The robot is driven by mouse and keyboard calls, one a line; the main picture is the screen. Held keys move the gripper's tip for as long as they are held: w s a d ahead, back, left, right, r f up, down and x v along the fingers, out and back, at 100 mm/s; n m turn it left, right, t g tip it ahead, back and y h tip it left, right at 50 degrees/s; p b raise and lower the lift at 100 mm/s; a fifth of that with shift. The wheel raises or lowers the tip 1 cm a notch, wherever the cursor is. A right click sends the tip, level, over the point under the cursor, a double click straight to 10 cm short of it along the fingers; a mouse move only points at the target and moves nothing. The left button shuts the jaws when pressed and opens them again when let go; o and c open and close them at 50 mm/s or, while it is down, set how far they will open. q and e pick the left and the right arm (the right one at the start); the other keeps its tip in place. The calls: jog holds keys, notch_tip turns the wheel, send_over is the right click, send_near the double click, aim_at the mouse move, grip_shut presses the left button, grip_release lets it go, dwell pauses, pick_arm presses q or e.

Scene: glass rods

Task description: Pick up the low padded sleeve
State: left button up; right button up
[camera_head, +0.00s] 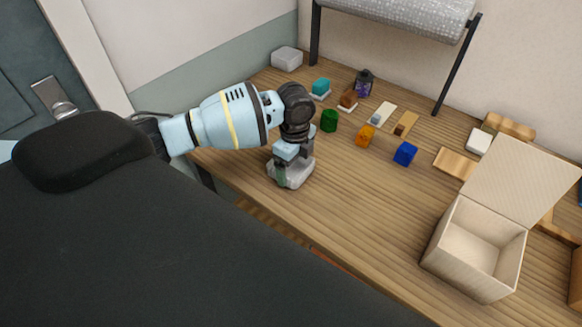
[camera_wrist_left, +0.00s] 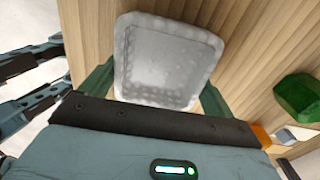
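A low, pale grey padded sleeve with a bubbly surface (camera_head: 296,175) is on the wooden table near its left front edge. My left gripper (camera_head: 288,168) is at it, pointing down. In the left wrist view the sleeve (camera_wrist_left: 165,62) fills the space between the two green fingers (camera_wrist_left: 155,88), one on each side. The fingertips are hidden by the sleeve, so I cannot tell whether they press on it or stand slightly apart. My right gripper is not in view.
Another grey padded block (camera_head: 287,58) sits at the back left corner. A green piece (camera_head: 329,120), orange piece (camera_head: 365,136) and blue cube (camera_head: 405,153) stand behind and right. An open wooden box (camera_head: 432,243) is at the right. The middle front table is clear.

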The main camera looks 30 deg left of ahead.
aim_at(294, 175)
pick_arm(q)
jog(key=shift+c, duration=0.6)
jog(key=shift+r, duration=0.1)
jog(key=shift+r, duration=0.5)
jog(key=shift+s+d+r, duration=0.15)
jog(key=shift+s+r, duration=0.1)
jog(key=shift+r, duration=0.4)
jog(key=shift+s+d+r, duration=0.15)
jog(key=shift+s+r, duration=0.05)
jog(key=shift+r, duration=0.4)
jog(key=s+d+r+p, duration=0.1)
jog(key=s+d, duration=0.6)
jog(key=s, duration=0.6)
jog(key=shift+d+r, duration=0.2)
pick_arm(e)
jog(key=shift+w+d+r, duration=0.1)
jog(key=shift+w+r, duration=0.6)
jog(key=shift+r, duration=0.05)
